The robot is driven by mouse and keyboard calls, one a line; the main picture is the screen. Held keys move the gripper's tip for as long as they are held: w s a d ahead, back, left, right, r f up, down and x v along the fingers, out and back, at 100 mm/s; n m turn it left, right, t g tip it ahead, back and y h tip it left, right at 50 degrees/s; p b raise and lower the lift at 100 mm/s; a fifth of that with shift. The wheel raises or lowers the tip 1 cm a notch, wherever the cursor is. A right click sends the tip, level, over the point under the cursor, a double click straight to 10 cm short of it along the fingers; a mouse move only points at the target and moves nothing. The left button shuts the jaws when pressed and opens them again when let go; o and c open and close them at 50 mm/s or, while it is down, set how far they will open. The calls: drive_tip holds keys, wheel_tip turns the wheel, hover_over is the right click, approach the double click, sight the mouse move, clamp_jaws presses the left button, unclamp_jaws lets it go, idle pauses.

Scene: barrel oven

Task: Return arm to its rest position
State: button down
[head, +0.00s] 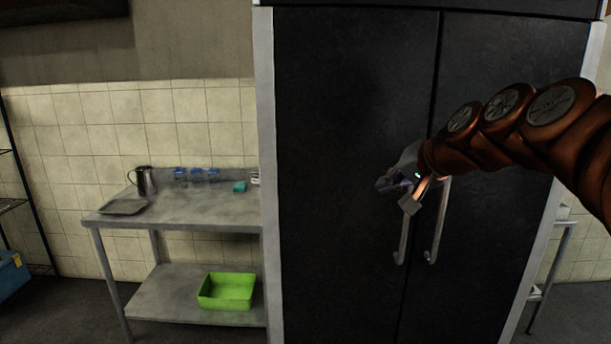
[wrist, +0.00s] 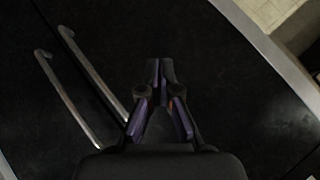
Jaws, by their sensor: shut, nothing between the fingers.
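My copper-coloured arm reaches in from the right in the head view. My gripper (head: 383,185) is in front of the dark double-door cabinet (head: 340,120), just left of the seam between its doors. In the wrist view my gripper (wrist: 160,65) has its fingertips together with nothing between them. The two metal door handles (head: 402,240) hang below and beside the gripper. Their upper parts are partly hidden behind my wrist. In the wrist view the handles (wrist: 72,100) lie to the left of the fingers, apart from the fingertips. Both doors look closed.
A steel table (head: 190,208) at left holds a tray (head: 124,206), a metal jug (head: 145,181), several blue-lidded containers (head: 197,175) and a teal item (head: 239,187). A green bin (head: 227,291) sits on its lower shelf. A blue crate (head: 12,272) is at far left.

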drive_tip(key=s+a+f+n+g+h, duration=0.25)
drive_tip(key=s+f+g, duration=0.35)
drive_tip(key=s+f, duration=1.2)
drive_tip(key=s+d+f+n+g+h, duration=0.1)
drive_tip(key=s+f, duration=0.4)
drive_tip(key=s, duration=0.5)
drive_tip(key=s+d+f+n+g+h, duration=0.1)
drive_tip(key=s+d+f+g, duration=0.2)
drive_tip(key=s, duration=0.8)
wheel_tip(320, 180, down, 2)
drive_tip(key=shift+d+g+h, duration=0.3)
drive_tip(key=shift+g+h, duration=0.05)
drive_tip(key=shift+g, duration=0.15)
drive_tip(key=shift+s, duration=0.1)
